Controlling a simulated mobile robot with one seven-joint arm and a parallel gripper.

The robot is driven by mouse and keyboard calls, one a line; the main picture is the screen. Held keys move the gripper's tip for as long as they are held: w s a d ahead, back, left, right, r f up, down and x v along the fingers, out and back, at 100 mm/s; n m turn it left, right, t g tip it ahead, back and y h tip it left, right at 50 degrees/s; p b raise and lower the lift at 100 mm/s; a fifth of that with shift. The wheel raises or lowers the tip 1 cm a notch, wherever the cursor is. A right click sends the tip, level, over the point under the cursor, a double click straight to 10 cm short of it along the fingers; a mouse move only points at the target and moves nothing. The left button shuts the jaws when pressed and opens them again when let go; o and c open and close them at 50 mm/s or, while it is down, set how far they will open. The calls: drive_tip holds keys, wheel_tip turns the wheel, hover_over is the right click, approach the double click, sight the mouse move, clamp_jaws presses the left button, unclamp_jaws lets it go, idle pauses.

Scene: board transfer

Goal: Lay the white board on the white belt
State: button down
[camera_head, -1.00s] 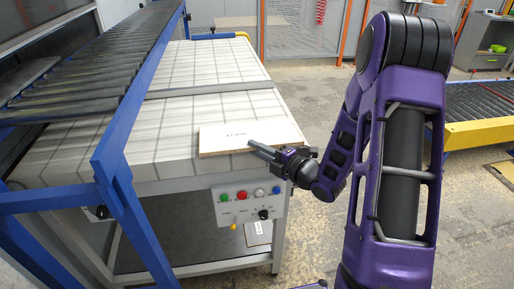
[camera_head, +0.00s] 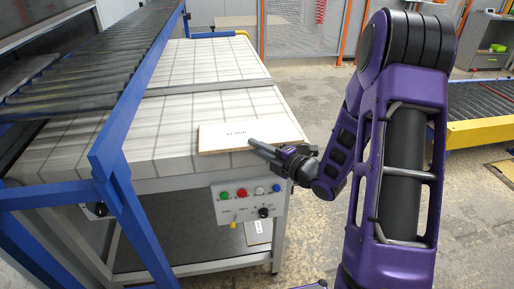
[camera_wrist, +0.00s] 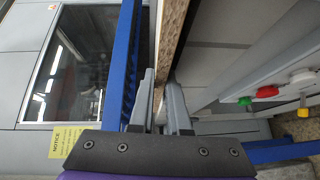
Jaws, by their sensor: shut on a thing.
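My gripper (camera_head: 264,150) is shut on the board's near right edge. In the wrist view the board (camera_wrist: 172,40) shows edge-on, its brown edge running between the two fingers of my gripper (camera_wrist: 163,105). The belt is pale with a grid of grey lines.
A roller conveyor (camera_head: 95,65) with a blue frame (camera_head: 122,120) stands left of the belt. A control panel (camera_head: 248,200) with coloured buttons hangs below the belt's near side. A yellow-edged roller conveyor (camera_head: 480,132) is at the right. Open floor lies between.

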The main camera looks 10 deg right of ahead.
drive_tip(key=c, duration=0.8)
unclamp_jaws()
drive_tip(key=shift+o, duration=0.2)
drive_tip(key=shift+f, duration=0.15)
drive_tip(key=g+h+p, duration=0.1)
drive_tip(key=p, duration=0.2)
drive_tip(key=r+g+h+p, duration=0.1)
drive_tip(key=g+p, duration=0.1)
drive_tip(key=p, duration=0.1)
drive_tip(key=shift+s+d+r+p, duration=0.1)
drive_tip(key=shift+s+p, duration=0.05)
drive_tip(key=shift+p, duration=0.2)
drive_tip(key=shift+r+g+h+p, duration=0.1)
drive_tip(key=shift+g+h+p, duration=0.45)
drive_tip(key=shift+p, duration=0.45)
